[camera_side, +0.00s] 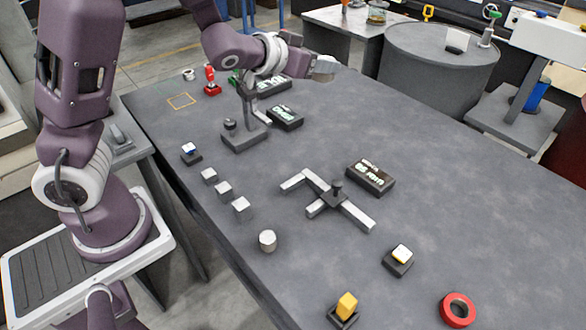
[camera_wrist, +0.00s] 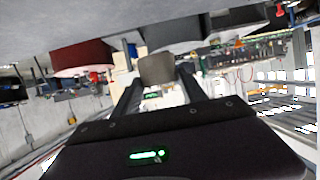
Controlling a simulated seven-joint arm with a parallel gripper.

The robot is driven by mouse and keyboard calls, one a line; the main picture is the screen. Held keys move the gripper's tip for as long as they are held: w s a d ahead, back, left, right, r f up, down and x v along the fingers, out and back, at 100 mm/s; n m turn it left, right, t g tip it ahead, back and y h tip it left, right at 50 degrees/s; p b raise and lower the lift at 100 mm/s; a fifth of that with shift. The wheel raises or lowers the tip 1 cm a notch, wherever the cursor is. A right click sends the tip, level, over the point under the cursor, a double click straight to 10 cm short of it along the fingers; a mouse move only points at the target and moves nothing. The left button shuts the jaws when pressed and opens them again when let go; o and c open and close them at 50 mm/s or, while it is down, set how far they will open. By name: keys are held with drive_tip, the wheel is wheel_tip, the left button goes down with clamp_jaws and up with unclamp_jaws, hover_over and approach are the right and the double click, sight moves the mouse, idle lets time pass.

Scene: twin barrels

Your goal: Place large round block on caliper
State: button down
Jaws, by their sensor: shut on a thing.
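My gripper (camera_side: 312,64) is at the far side of the table, raised above it and pointing right. It is shut on a grey block (camera_side: 325,66) with a rounded outline, which also shows between the two fingers in the wrist view (camera_wrist: 157,68). The caliper (camera_side: 355,214), silver bars with a dark slider and knob, lies on the middle of the table, well apart from my gripper. A silver round block (camera_side: 267,241) stands on the table left of and nearer than the caliper. The caliper cannot be made out in the wrist view.
Several silver blocks (camera_side: 242,208) stand in a row left of the caliper. A black labelled box (camera_side: 370,178) lies just behind it. A dark stand (camera_side: 246,138) rises farther back. The table's right side is clear.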

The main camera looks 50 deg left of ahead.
drive_tip(key=shift+s+d+r+m+h, duration=0.1)
drive_tip(key=shift+d+m+h, duration=0.1)
drive_tip(key=shift+d, duration=0.2)
drive_tip(key=shift+s+d+r+m+h, duration=0.1)
drive_tip(key=shift+d+h, duration=0.1)
drive_tip(key=shift+d, duration=0.2)
drive_tip(key=w+d+f+m+g+h, duration=0.25)
drive_tip(key=f+m+h, duration=0.5)
drive_tip(key=f, duration=0.55)
drive_tip(key=s+a+f+m+g+h, duration=0.1)
drive_tip(key=s+f+m+g, duration=0.1)
drive_tip(key=f, duration=0.5)
drive_tip(key=s+a+f+m+g+h, duration=0.1)
drive_tip(key=s+f+m+g+h, duration=0.1)
drive_tip(key=f, duration=0.5)
drive_tip(key=s+a+f+m+g+h, duration=0.1)
drive_tip(key=s+f+m+g+h, duration=0.1)
drive_tip(key=s+f, duration=0.2)
wheel_tip(320, 180, down, 3)
drive_tip(key=shift+r, duration=0.1)
drive_tip(key=c, duration=1)
unclamp_jaws()
drive_tip(key=shift+o, duration=0.4)
